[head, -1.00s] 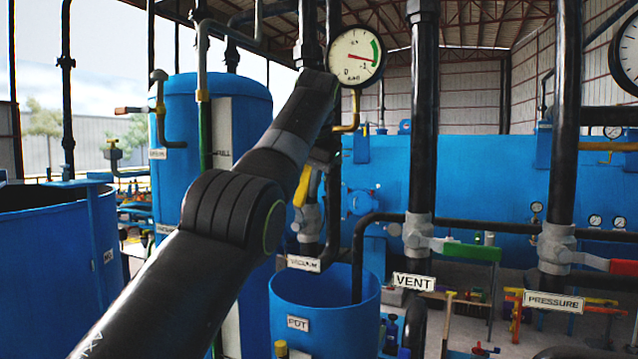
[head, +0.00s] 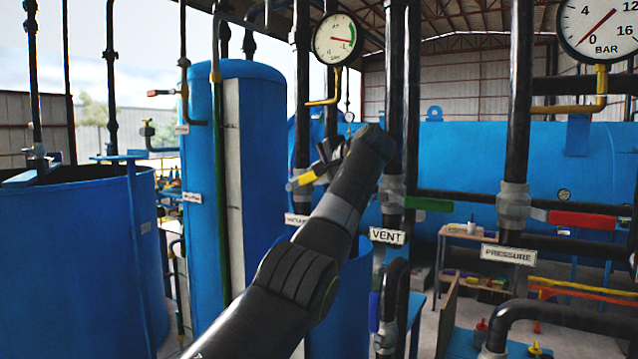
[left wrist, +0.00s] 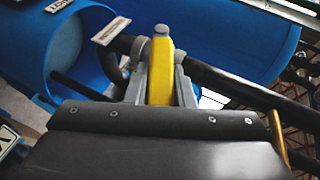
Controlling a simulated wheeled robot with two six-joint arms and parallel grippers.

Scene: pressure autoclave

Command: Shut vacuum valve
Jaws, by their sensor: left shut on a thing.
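The vacuum valve's yellow handle (head: 302,181) sticks out to the left, a little downward, across its dark vertical pipe in the head view. Below it is the partly hidden VACUUM sign (head: 297,220). My left gripper (head: 324,170) is shut on the handle. In the left wrist view the yellow handle (left wrist: 160,78) lies between the two grey fingers of my left gripper (left wrist: 160,92), with the grey valve stem end beyond it. My left arm hides part of the valve body in the head view. My right gripper is not in view.
The VENT valve's green handle (head: 428,204) and the PRESSURE valve's red handle (head: 582,220) are to the right. A dial gauge (head: 337,38) is above the vacuum valve. A blue tank (head: 250,170) stands left of my arm. Dark pipes crowd the space beside my gripper.

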